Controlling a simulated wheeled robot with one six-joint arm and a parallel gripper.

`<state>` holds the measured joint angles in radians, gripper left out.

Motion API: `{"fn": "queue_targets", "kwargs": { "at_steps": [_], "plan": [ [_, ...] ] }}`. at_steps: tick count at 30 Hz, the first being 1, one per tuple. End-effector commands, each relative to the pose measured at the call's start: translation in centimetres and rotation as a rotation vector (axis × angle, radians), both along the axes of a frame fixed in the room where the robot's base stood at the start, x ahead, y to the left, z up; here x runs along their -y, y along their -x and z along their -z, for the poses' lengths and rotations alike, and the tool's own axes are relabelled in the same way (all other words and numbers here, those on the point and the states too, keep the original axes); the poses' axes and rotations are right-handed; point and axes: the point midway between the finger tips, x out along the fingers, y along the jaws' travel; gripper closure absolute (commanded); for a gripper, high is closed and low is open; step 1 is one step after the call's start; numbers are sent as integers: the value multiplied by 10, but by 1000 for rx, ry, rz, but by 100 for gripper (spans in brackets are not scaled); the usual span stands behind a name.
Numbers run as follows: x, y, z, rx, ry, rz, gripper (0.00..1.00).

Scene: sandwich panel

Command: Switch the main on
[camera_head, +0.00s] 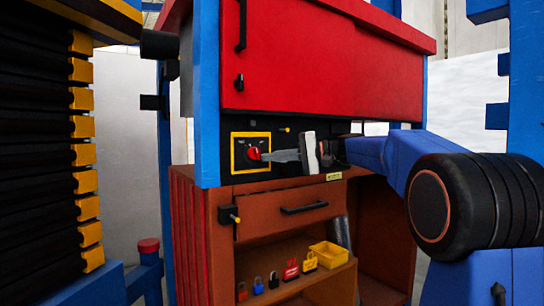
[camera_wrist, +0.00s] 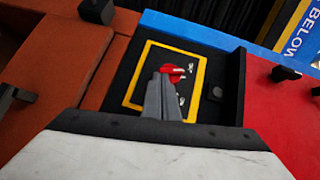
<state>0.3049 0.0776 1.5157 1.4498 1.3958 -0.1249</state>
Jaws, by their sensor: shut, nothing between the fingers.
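The main switch is a red rotary knob (camera_head: 253,154) on a black plate inside a yellow square frame (camera_head: 234,166), set in the dark panel under the red cabinet. In the wrist view the red knob (camera_wrist: 172,70) shows just past my fingertips, partly hidden by them. My gripper (camera_head: 265,156) is shut and empty, its grey fingers pointing left at the knob. The fingertips are at or very close to the knob; I cannot tell whether they touch it. The markings around the knob are too small to read for its exact position.
The red cabinet (camera_head: 320,60) overhangs the panel. Below are a brown drawer (camera_head: 285,215) and an open shelf with several small padlocks (camera_head: 290,269) and a yellow bin (camera_head: 328,254). A blue post (camera_head: 207,100) stands just left of the panel. A dark button (camera_wrist: 215,93) sits beside the yellow frame.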

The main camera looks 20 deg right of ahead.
Motion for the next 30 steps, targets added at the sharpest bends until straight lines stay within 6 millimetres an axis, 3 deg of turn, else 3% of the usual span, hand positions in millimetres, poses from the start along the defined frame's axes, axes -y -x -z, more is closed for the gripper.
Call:
{"fn": "queue_targets", "kwargs": {
  "at_steps": [30],
  "plan": [
    [-12, 4, 22, -182, -557, -1, 100]
  ]
}}
